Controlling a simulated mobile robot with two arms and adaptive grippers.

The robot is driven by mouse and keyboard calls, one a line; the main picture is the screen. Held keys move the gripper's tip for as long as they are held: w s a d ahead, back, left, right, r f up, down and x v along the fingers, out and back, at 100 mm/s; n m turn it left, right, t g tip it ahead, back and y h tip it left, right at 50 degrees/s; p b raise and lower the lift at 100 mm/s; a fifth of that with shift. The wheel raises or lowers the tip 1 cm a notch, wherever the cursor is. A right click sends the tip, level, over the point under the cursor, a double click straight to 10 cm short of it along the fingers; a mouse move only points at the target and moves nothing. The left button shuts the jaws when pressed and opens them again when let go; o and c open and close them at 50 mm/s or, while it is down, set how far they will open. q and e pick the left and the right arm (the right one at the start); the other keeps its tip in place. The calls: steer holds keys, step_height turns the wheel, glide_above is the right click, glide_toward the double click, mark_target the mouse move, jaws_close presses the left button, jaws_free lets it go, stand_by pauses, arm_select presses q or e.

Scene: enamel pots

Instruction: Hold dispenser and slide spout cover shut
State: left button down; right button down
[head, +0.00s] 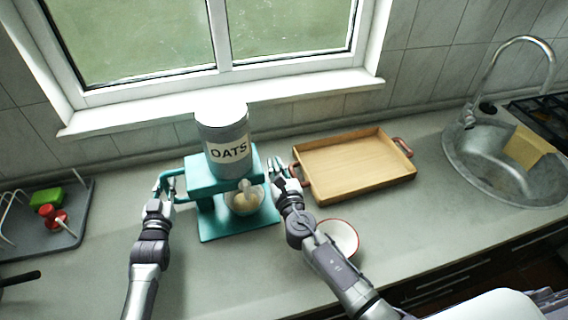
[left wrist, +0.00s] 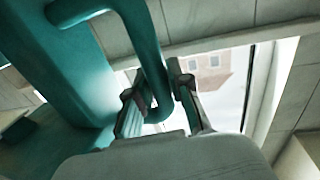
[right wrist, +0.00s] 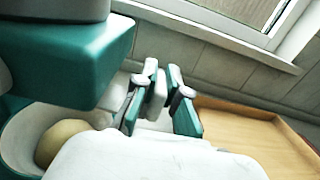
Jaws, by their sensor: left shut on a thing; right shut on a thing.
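The dispenser is a teal stand (head: 208,187) with a grey canister (head: 225,145) marked OATS, upright on the counter near the window. My left gripper (head: 166,187) is shut on the teal handle at its left side. The handle (left wrist: 145,40) passes between the fingers in the left wrist view. My right gripper (head: 279,172) is at the dispenser's right side. In the right wrist view its fingers are shut on a small pale grey tab (right wrist: 157,92), apparently the spout cover. The rest of the cover is hidden by the teal housing (right wrist: 75,60).
A pale container with a yellowish round content (right wrist: 65,140) stands under the housing. A wooden tray (head: 355,165) and a red-rimmed white bowl (head: 340,237) are to the right. The sink (head: 490,165) is farther right, a grey rack (head: 70,230) far left.

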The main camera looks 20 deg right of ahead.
arm_select(q)
steer(key=shift+d, duration=0.1)
arm_select(e)
steer(key=c, duration=1.2)
jaws_free()
steer(key=shift+a, duration=0.2)
steer(key=s, duration=1.2)
steer(key=shift+d, duration=0.25)
arm_select(q)
steer(key=c, duration=1)
jaws_free()
